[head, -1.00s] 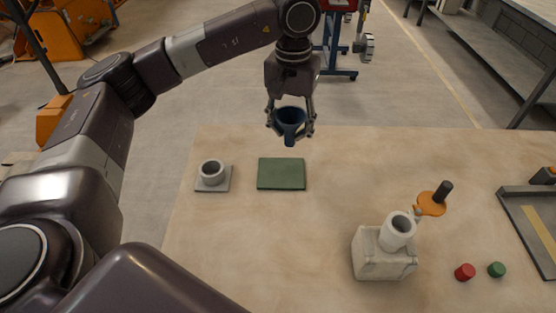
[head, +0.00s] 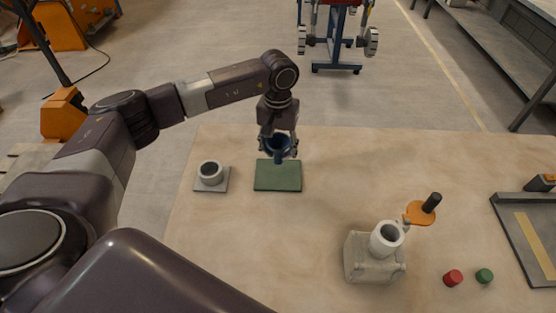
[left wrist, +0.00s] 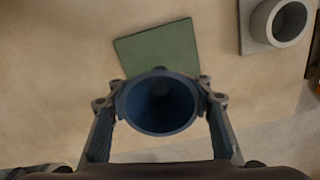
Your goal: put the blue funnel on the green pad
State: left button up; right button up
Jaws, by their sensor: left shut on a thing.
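The blue funnel (head: 279,146) is held upright in my left gripper (head: 279,148), whose fingers close on it from both sides. The left wrist view shows the funnel's wide mouth (left wrist: 160,102) between the two fingers. The green pad (head: 278,178) lies flat on the sandy bed. In the head view the funnel's spout (head: 278,160) overlaps the pad's back edge; I cannot tell the exact gap beneath it. In the left wrist view the pad (left wrist: 158,52) shows just beyond the funnel, partly hidden by it. My right gripper is not in view.
A grey ring on a square plate (head: 211,176) stands left of the pad. A pale block with a white tube (head: 376,256), an orange disc with a dark handle (head: 421,212), red (head: 453,278) and green (head: 485,275) caps and a grey tray (head: 520,240) lie to the right.

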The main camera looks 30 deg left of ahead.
aim_at(278, 163)
pick_arm(q)
notch_tip(278, 163, down, 5)
jog(key=shift+r+p, duration=0.2)
jog(key=shift+p, duration=0.3)
jog(key=shift+f, duration=0.2)
jog(key=shift+f+b, duration=0.2)
jog(key=shift+b, duration=0.15)
jog(key=o, duration=1.6)
jog(key=shift+r, duration=0.1)
